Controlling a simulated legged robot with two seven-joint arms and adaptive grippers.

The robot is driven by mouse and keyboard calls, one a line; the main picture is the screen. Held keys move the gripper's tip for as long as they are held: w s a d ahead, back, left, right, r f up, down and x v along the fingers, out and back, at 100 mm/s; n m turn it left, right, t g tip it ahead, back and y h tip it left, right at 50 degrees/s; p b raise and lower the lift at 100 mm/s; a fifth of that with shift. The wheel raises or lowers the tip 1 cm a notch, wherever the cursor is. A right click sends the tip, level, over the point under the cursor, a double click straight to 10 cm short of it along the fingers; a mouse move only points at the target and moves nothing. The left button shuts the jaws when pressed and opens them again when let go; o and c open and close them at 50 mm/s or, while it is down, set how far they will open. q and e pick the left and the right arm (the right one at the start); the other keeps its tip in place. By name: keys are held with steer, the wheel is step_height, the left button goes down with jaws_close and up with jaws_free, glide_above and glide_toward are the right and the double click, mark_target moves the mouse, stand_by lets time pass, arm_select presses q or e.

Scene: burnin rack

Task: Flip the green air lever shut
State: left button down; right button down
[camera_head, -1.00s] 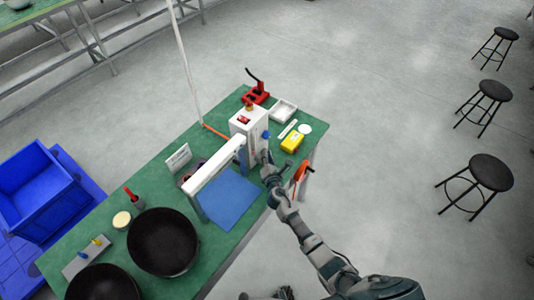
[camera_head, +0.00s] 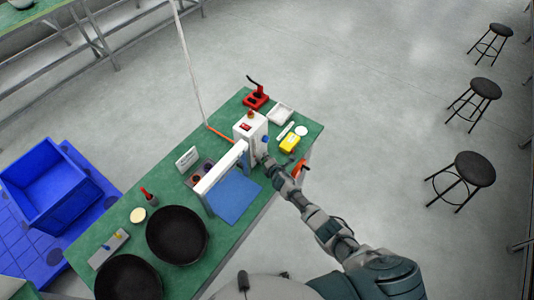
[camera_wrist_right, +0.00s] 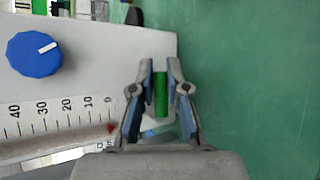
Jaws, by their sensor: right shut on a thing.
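The green air lever (camera_wrist_right: 161,94) shows in the right wrist view, upright in the picture between the two fingers of my right gripper (camera_wrist_right: 160,75). The fingers are closed in around it, beside the white box (camera_wrist_right: 100,60) with a blue knob (camera_wrist_right: 35,54) and a numbered scale. In the head view my right gripper (camera_head: 267,162) is at the right side of the same white box (camera_head: 244,130); the lever is too small to make out there. My left gripper is not in view.
A white arch (camera_head: 222,168) stands over a blue mat (camera_head: 236,195) next to the box. A yellow device (camera_head: 289,144) and an orange-handled tool (camera_head: 299,167) lie near my right gripper. Two black bowls (camera_head: 177,235) stand at the near left.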

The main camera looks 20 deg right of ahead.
steer(key=shift+w+d+p, duration=0.1)
steer(key=shift+d+p, duration=0.05)
steer(key=shift+p, duration=0.25)
steer(key=shift+f, duration=0.1)
steer(key=c, duration=1.2)
jaws_free()
steer(key=shift+f, duration=0.15)
steer(key=shift+o, duration=0.2)
steer(key=shift+s+d+r, duration=0.15)
steer(key=shift+s+r, duration=0.3)
steer(key=shift+s, duration=0.15)
steer(key=v, duration=1)
steer(key=shift+r, duration=0.2)
steer(key=shift+s, duration=0.15)
